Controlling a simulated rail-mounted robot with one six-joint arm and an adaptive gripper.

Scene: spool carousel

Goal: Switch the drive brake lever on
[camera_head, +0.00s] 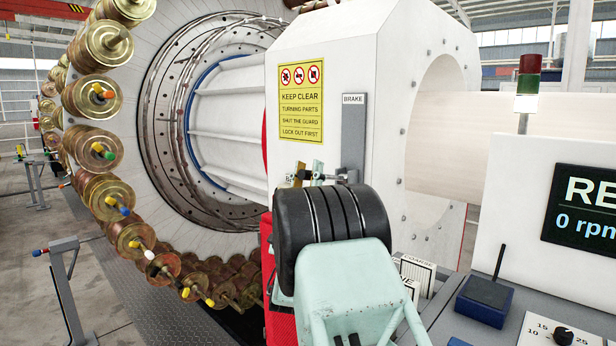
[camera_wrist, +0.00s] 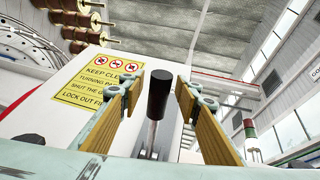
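The brake lever shows in the wrist view as a black cylindrical grip (camera_wrist: 157,95) on a thin metal shaft. It stands between the two fingers of my gripper (camera_wrist: 158,86), with a visible gap on each side. My gripper is open, with yellowish pads facing the lever. In the head view, a grey plate labelled BRAKE (camera_head: 353,130) is on the white housing. My gripper (camera_head: 308,173) is just left of the plate's lower end there. My own wrist hides the area below, and the lever's lower mounting cannot be made out.
The white machine housing (camera_head: 385,70) carries a yellow warning sign (camera_head: 301,102). A carousel with several brass spools (camera_head: 103,45) is at left. A control desk with a dial (camera_head: 563,335), blue box (camera_head: 484,300) and rpm display (camera_head: 585,205) is at right.

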